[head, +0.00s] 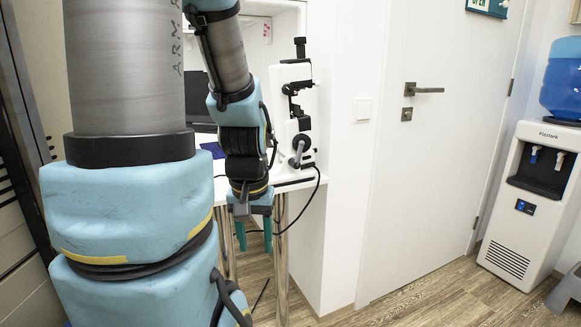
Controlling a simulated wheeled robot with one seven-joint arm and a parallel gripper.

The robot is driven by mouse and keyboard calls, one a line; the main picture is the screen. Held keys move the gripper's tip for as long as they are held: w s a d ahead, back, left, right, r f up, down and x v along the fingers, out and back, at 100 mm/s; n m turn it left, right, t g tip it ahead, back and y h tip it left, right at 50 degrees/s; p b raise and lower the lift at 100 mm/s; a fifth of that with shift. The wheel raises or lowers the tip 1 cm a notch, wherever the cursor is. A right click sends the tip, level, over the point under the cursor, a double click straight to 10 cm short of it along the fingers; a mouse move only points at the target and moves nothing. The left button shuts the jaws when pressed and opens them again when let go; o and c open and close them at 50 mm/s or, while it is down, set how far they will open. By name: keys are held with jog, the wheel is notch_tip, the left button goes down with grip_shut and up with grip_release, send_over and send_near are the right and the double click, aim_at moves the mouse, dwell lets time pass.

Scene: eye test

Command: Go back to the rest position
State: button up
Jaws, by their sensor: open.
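My arm comes down from the top left in blue and grey links. My gripper (253,212) is at its lower end, pointing down in front of the white table's front edge. It is small and dark in this view. It is open, and I see nothing held in it. The fingertips are hard to make out against the things behind them.
A white table (293,182) behind my gripper bears a black-and-white eye-test instrument (293,118). A black cable (318,190) hangs off its edge. A closed white door (440,150) and a water dispenser (527,200) stand right. Wooden floor (430,295) is clear before the door.

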notch_tip(320, 180, up, 15)
jog(key=p, duration=1.3)
jog(key=shift+w+d+p, duration=0.15)
jog(key=shift+w+p, duration=0.05)
jog(key=shift+p, duration=0.2)
jog(key=shift+f, duration=0.15)
